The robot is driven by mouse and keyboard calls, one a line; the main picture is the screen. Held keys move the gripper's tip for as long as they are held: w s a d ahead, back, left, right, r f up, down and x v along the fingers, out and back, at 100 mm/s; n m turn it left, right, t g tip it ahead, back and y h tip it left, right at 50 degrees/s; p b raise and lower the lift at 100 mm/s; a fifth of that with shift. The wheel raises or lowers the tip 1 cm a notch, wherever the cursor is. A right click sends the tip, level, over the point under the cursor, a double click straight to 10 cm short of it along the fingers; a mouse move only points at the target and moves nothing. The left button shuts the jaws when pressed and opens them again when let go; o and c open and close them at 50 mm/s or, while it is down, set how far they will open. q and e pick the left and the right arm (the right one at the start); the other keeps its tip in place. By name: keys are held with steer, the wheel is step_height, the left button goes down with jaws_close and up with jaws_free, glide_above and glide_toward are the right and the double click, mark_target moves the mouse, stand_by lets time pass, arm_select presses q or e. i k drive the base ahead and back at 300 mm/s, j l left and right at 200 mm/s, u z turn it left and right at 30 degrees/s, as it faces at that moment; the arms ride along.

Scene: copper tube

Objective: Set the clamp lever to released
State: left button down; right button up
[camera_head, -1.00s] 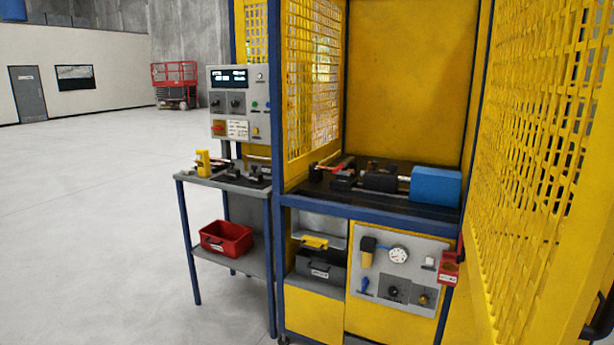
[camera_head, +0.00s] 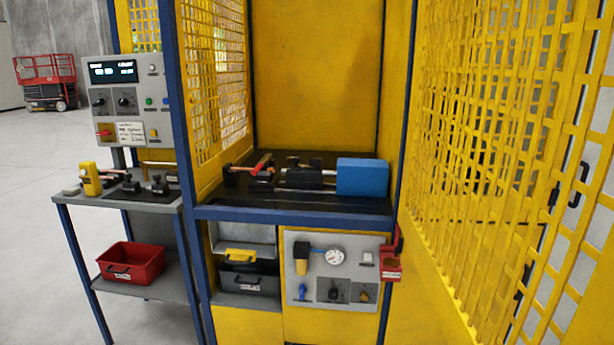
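Inside the yellow machine enclosure, a black fixture with a red-handled lever (camera_head: 262,164) sits at the left of the dark machine bed (camera_head: 290,199). The red handle is tilted; at this size I cannot tell whether it is in the clamped or released position. A copper-coloured piece (camera_head: 241,169) shows beside it at the fixture. A dark and silver carriage (camera_head: 305,178) and a blue block (camera_head: 362,177) stand to the right on the bed. Neither of my grippers is in view.
A control panel (camera_head: 127,100) and a side table (camera_head: 120,204) with a yellow tool (camera_head: 91,179) stand left. A red bin (camera_head: 132,262) is on its lower shelf. The yellow mesh door (camera_head: 480,130) stands open at the right. A gauge panel (camera_head: 333,274) is below the bed.

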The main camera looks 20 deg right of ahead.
mark_target(262, 164)
steer(key=i+z, duration=0.3)
steer(key=z, duration=0.2)
steer(key=i+z, duration=0.35)
steer(key=z, duration=0.15)
steer(key=i+j+z, duration=0.2)
steer(key=z, duration=0.3)
steer(key=i+j, duration=0.05)
